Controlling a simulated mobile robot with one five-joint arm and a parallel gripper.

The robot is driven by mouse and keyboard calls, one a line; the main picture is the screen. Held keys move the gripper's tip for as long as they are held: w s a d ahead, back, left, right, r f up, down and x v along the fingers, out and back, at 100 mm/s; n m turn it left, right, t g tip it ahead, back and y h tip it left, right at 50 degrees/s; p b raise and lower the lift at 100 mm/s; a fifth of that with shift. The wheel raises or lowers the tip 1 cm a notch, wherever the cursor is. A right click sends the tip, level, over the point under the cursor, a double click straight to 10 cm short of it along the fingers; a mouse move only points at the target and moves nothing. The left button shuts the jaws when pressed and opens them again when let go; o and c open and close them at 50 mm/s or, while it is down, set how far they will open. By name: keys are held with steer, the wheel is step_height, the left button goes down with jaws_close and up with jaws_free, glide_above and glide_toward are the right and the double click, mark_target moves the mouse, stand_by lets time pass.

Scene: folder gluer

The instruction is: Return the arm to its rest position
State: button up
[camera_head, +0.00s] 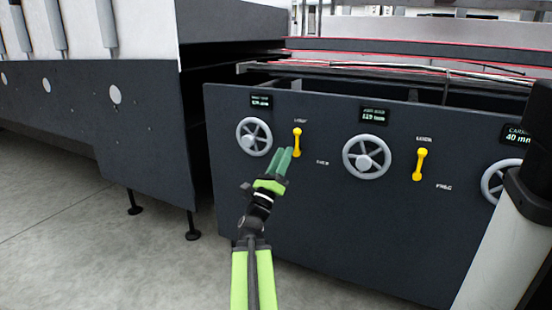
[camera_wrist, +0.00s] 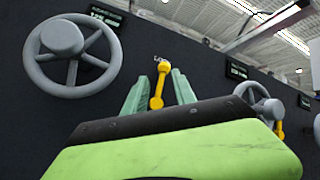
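My gripper (camera_head: 284,153) is on my green arm, in front of the dark machine panel, with its tips just below and left of a yellow lever (camera_head: 297,142) in the head view. In the wrist view the two green fingers (camera_wrist: 158,88) stand apart, with the yellow lever (camera_wrist: 157,88) showing in the gap between them. I see no finger pressed on the lever; the exact depth between tips and lever cannot be told. The gripper looks open and empty.
Grey handwheels flank the lever, one on the left (camera_head: 254,137) and one on the right (camera_head: 367,157). A second yellow lever (camera_head: 420,164) and small displays (camera_head: 374,115) are farther right. The grey floor (camera_head: 110,250) is clear at the lower left.

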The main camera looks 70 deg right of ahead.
steer(key=shift+s+d, duration=0.2)
steer(key=shift+s, duration=0.1)
steer(key=w+a+f+m+t+y+p, duration=0.1)
steer(key=w+a+f+m+y+p, duration=0.65)
steer(key=w+a+m, duration=0.35)
steer(key=w+a+f+m+t+y+p, duration=0.1)
steer(key=w+a+f+m+y+p, duration=0.65)
steer(key=w+a, duration=0.55)
steer(key=w+a+f+m+t+y+p, duration=0.1)
steer(key=w+a+y+p, duration=0.15)
steer(key=a, duration=1.05)
steer(key=w+a+f+m+y+p, duration=0.15)
steer(key=a+y, duration=0.25)
steer(key=a, duration=0.9)
steer(key=w+a+f+m+t+y+p, duration=0.1)
steer(key=a+y, duration=0.3)
steer(key=a, duration=0.9)
step_height(320, 180, up, 37)
steer(key=a+p, duration=0.1)
steer(key=p, duration=3.7)
steer(key=shift+a+m, duration=0.25)
steer(key=shift+m, duration=0.05)
